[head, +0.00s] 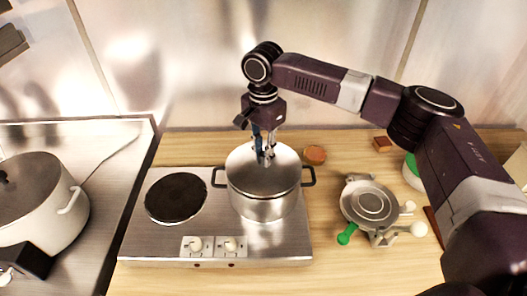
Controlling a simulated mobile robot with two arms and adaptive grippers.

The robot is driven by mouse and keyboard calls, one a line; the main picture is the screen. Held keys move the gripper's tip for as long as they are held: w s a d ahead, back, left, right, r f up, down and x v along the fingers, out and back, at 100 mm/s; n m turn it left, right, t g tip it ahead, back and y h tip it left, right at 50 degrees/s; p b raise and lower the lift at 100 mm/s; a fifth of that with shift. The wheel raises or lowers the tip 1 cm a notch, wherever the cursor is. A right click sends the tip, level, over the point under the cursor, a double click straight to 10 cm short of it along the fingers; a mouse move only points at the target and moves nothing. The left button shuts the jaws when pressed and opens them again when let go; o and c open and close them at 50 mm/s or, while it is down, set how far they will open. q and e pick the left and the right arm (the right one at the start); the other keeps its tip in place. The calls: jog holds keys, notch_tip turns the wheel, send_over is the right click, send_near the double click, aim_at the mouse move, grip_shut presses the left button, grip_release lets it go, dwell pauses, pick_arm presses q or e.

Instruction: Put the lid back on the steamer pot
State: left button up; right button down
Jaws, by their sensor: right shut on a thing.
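The steamer pot (258,207) is steel with two black side handles and stands on the right side of the hob. Its steel lid (283,180) lies over the pot's mouth and looks about level; I cannot tell whether it is fully seated on the rim. My right gripper (264,155) points down over the middle of the lid and is shut on the lid's knob, which the fingers mostly hide. My left gripper is not in view.
The steel hob (150,236) has a bare black plate (176,198) left of the pot and two knobs in front. A white pot (40,215) stands far left. A grey round device (369,204) with a green handle and a small orange-brown round thing (315,155) are to the right.

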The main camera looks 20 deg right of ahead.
jog(key=shift+r+p, duration=0.1)
jog(key=shift+p, duration=0.3)
dwell(0.5)
jog(key=shift+f, duration=0.25)
dwell(1.0)
dwell(0.4)
jog(key=c, duration=1.7)
grip_release()
jog(key=shift+o, duration=0.4)
jog(key=o, duration=0.4)
jog(key=shift+o, duration=0.2)
jog(key=shift+r, duration=3.55)
